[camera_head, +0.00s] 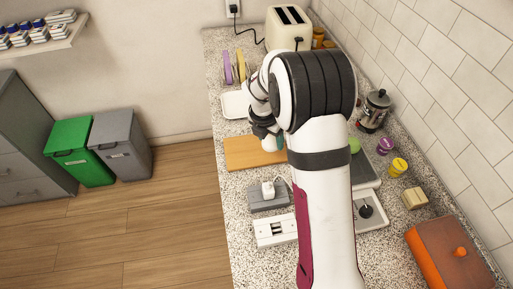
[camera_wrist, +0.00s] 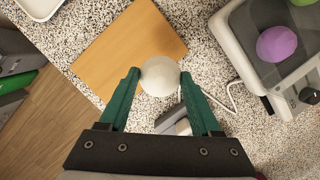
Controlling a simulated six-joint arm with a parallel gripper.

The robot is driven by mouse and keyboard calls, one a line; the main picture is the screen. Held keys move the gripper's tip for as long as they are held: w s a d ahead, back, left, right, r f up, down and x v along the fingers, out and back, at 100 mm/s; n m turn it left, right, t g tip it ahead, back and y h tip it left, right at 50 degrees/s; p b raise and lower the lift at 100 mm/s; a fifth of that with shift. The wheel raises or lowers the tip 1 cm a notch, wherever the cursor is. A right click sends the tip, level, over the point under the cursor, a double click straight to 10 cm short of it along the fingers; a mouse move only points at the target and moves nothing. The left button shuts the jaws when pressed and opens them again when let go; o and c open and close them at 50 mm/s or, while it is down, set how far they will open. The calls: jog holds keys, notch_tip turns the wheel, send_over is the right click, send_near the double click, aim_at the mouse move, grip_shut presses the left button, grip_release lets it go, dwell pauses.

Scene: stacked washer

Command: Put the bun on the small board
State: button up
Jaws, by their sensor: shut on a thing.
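The bun is a pale, round thing (camera_wrist: 162,75) between the fingertips of my gripper (camera_wrist: 160,77) in the wrist view. Both green fingers touch its sides and are shut on it. The small board is a plain tan wooden rectangle (camera_wrist: 118,50); it also shows in the head view (camera_head: 243,153), left of my arm. In the wrist view the bun overlaps the board's right part near its edge. How high it is above the board I cannot tell. The board's visible surface is bare. In the head view my arm hides part of the board and most of the gripper.
A toaster (camera_head: 289,27) stands farther back.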

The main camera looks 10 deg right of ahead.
jog(key=w+a+f, duration=0.2)
jog(key=a, duration=0.1)
jog(key=shift+w+a+f, duration=0.1)
jog(key=shift+a+f, duration=0.15)
jog(key=shift+f, duration=1.95)
jog(key=shift+f, duration=0.1)
jog(key=o, duration=1.4)
